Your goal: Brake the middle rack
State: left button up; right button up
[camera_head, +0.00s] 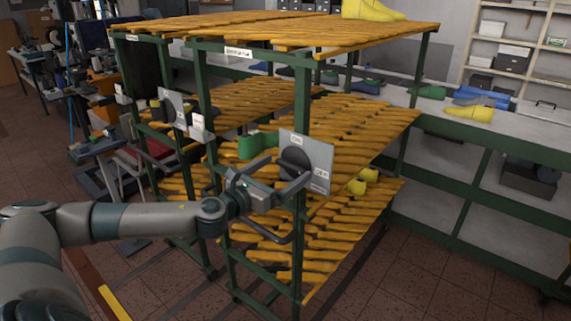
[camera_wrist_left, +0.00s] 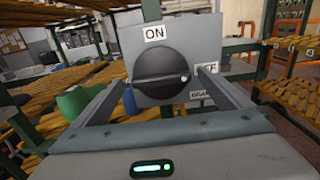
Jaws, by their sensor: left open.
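A grey panel (camera_head: 321,160) with a round black knob (camera_head: 295,160) is fixed to the front post of the nearest rack (camera_head: 372,130). In the left wrist view the knob (camera_wrist_left: 160,78) has a bar lying roughly level, with a pale dot at its right end. An ON label (camera_wrist_left: 154,33) sits above it. A label at its right is partly hidden by a finger. My left gripper (camera_head: 280,178) is open in front of the panel, its fingers on either side of the knob; I cannot tell whether they touch it. My right gripper is not in view.
Another rack (camera_head: 255,97) stands to the left, with a similar panel (camera_head: 172,107). Green (camera_head: 252,146) and yellow (camera_head: 368,175) shoe lasts lie on the slatted shelves. A long bench (camera_head: 450,112) runs behind at right. Tiled floor (camera_head: 400,270) is clear at lower right.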

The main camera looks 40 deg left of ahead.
pick_arm(q)
jog(key=shift+w+d, duration=0.1)
jog(key=shift+w, duration=0.65)
jog(key=c, duration=1)
jog(key=shift+c, duration=0.2)
